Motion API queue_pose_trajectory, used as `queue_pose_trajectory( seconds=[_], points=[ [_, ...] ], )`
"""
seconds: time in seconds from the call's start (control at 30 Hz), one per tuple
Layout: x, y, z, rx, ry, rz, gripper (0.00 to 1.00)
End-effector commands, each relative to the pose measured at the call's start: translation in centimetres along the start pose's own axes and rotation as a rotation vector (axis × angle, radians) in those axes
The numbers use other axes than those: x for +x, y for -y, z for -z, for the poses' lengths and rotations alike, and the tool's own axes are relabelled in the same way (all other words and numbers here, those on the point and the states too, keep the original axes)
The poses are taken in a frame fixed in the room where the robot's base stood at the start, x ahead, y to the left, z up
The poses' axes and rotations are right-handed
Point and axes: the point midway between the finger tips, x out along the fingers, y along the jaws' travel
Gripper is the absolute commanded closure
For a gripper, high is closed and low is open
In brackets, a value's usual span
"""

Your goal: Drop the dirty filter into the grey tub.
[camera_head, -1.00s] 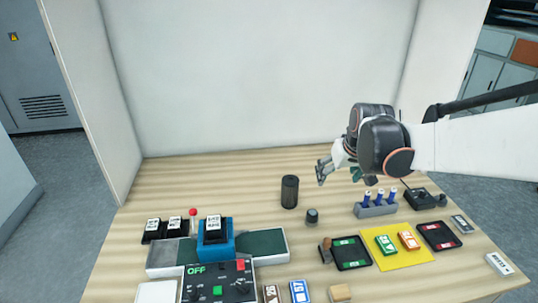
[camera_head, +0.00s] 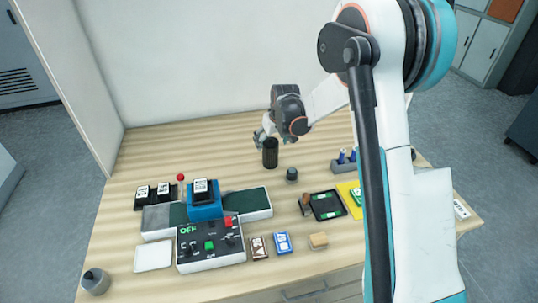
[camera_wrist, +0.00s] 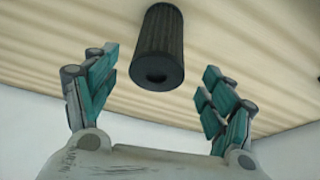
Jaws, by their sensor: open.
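A dark ribbed cylinder (camera_head: 270,154), which looks like the dirty filter, stands upright on the wooden table near the middle. It also shows in the wrist view (camera_wrist: 157,50), with a round hole in its near end. My gripper (camera_head: 263,137) is right at the cylinder's upper part in the head view. In the wrist view my gripper (camera_wrist: 160,72) is open, with teal fingers on either side of the cylinder and gaps between. I cannot make out a grey tub in these frames.
A control box (camera_head: 210,243) and a blue machine (camera_head: 204,205) stand at left. A small dark knob-like piece (camera_head: 292,174) stands right of the cylinder. A black tray (camera_head: 326,205) lies farther right. My arm hides part of the table's right side.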

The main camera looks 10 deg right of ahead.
Motion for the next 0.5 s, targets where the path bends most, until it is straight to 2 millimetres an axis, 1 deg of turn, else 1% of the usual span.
queue_pose_trajectory(
  seconds=[0.03, 0.13, 0.23, 0.37, 0.5],
  points=[
    [1.1, 0.0, 0.0, 0.000, 0.000, 0.000, 0.24],
    [2.4, 0.0, 0.0, 0.000, 0.000, 0.000, 0.24],
    [3.2, 0.0, 0.0, 0.000, 0.000, 0.000, 0.24],
    [3.6, 0.0, 0.0, 0.000, 0.000, 0.000, 0.24],
    [4.9, -0.1, -0.1, 0.000, 0.000, 0.000, 0.24]
  ],
)
